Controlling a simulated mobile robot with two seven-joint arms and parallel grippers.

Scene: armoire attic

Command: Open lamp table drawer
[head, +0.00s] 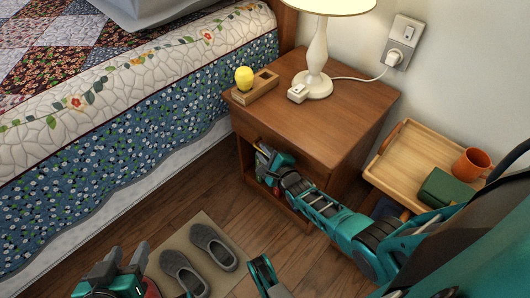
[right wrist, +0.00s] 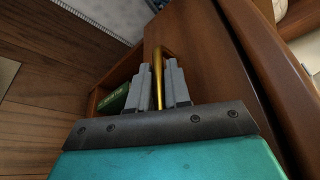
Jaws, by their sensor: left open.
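The lamp table (head: 345,108) is brown wood and stands beside the bed. Its drawer front (head: 285,145) faces the rug and looks flush with the table in the head view. My right gripper (head: 266,160) is at the drawer front. In the right wrist view its two grey fingers (right wrist: 158,88) stand close on either side of the curved brass handle (right wrist: 159,62) and appear shut on it; most of the handle is hidden between them. My left gripper (head: 122,262) is open and empty, low at the front left, away from the table.
A lamp (head: 317,60), a white plug-like item and a wooden holder (head: 255,90) with a yellow piece stand on the tabletop. A tray (head: 410,150) with an orange mug (head: 471,163) is on the right. Slippers (head: 213,247) lie on the rug. The bed (head: 130,150) borders the left.

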